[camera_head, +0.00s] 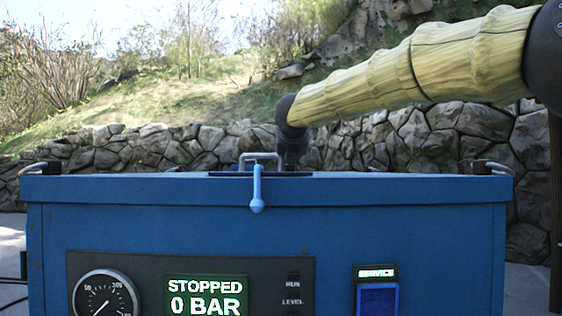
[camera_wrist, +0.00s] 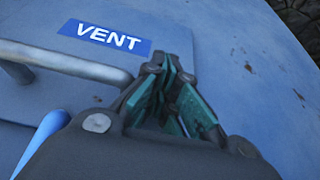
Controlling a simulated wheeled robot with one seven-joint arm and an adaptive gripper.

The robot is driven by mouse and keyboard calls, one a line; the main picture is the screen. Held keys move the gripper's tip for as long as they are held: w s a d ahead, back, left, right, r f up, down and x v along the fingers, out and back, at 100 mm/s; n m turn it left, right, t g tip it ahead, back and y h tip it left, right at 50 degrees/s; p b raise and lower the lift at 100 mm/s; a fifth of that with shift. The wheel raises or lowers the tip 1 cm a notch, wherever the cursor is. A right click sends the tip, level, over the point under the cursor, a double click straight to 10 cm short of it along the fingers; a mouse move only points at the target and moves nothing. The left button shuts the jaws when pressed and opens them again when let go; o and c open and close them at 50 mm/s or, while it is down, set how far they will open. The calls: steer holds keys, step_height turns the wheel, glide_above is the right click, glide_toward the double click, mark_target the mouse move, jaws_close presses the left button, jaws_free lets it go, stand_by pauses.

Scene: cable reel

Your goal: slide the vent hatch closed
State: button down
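The vent hatch is a flat plate with a blue VENT label (camera_wrist: 105,36) in the wrist view. In the head view it shows edge-on as a thin dark strip (camera_head: 225,174) on top of the blue cabinet. Its pale bar handle (camera_wrist: 70,65) stands up from it and also shows in the head view (camera_head: 260,155). My gripper (camera_wrist: 170,72) points down at the handle's right end, with teal finger pads close together. I cannot tell whether the fingers touch the handle or whether they are fully shut. In the head view my gripper (camera_head: 291,160) is just right of the handle.
A light blue lever (camera_head: 257,190) hangs over the blue cabinet's (camera_head: 400,225) front edge, near the handle; it also shows in the wrist view (camera_wrist: 42,142). Latches sit at both top corners. The front panel reads STOPPED, 0 BAR (camera_head: 206,297). A stone wall stands behind.

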steer(key=shift+a, duration=0.8)
steer(key=shift+d+r+p, duration=0.6)
steer(key=shift+r, duration=0.15)
steer(key=shift+d+r+p, duration=0.55)
steer(key=shift+r, duration=0.2)
steer(key=shift+s+b, duration=0.4)
steer(key=shift+s, duration=0.05)
steer(key=s+r+b, duration=0.2)
steer(key=s+b, duration=0.2)
steer(key=s, duration=0.7)
steer(key=shift+d, duration=0.2)
